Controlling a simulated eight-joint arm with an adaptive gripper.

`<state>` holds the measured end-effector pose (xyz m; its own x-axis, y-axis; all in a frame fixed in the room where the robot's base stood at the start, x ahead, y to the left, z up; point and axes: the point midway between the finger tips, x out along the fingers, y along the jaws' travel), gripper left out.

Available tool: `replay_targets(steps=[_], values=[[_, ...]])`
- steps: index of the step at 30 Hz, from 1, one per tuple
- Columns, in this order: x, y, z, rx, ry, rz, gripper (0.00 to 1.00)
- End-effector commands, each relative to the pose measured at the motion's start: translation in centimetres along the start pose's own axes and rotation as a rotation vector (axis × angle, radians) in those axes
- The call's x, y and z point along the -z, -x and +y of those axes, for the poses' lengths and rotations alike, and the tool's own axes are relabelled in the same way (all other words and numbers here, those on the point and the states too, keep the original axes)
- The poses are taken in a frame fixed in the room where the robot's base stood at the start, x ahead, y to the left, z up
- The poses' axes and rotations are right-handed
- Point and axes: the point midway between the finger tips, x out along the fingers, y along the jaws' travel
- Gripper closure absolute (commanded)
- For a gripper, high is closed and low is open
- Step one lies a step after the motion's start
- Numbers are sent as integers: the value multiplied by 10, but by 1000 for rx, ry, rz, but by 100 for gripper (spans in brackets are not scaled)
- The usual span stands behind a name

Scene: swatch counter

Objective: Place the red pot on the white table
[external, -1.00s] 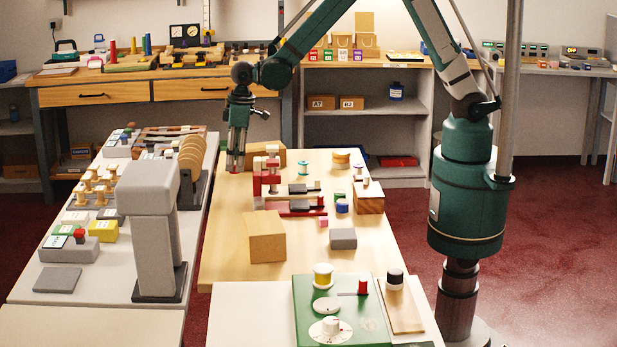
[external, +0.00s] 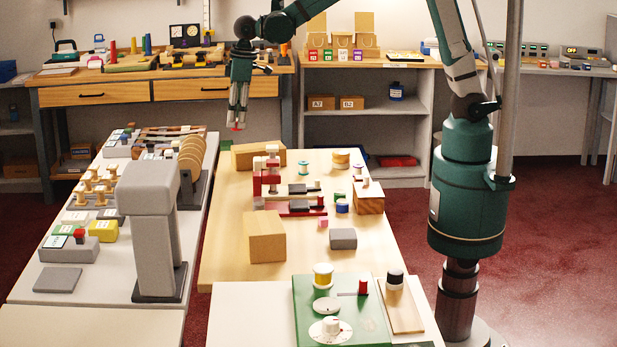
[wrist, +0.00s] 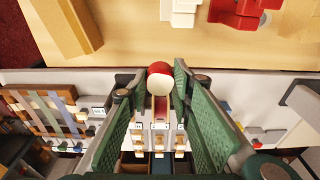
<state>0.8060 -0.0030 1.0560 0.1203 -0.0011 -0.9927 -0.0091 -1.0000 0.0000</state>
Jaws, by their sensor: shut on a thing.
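The red pot (wrist: 159,68) is a small red piece with a pale end, between my fingertips in the wrist view. In the external view it shows as a small red tip (external: 238,127) under my gripper (external: 238,120). My gripper (wrist: 157,80) is shut on it and holds it in the air, near the far left end of the wooden table. The long white table (external: 25,285) stands on the left with many things on it. The fingers partly hide the pot.
The wooden table (external: 222,260) carries cardboard boxes (external: 265,237), red clamp-like parts (external: 266,183) and a grey block (external: 343,238). A grey post-shaped stand (external: 150,235) and a row of tan discs (external: 191,158) rise from the white table. A wooden bench (external: 120,95) stands behind.

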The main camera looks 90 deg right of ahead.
Motion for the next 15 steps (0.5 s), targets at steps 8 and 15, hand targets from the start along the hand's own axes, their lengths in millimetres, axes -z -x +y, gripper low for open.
replay_targets(steps=[8, 15], values=[[-34, 9, 10, -3, -26, 0, 91], [-77, 18, 21, -7, -62, 0, 91]])
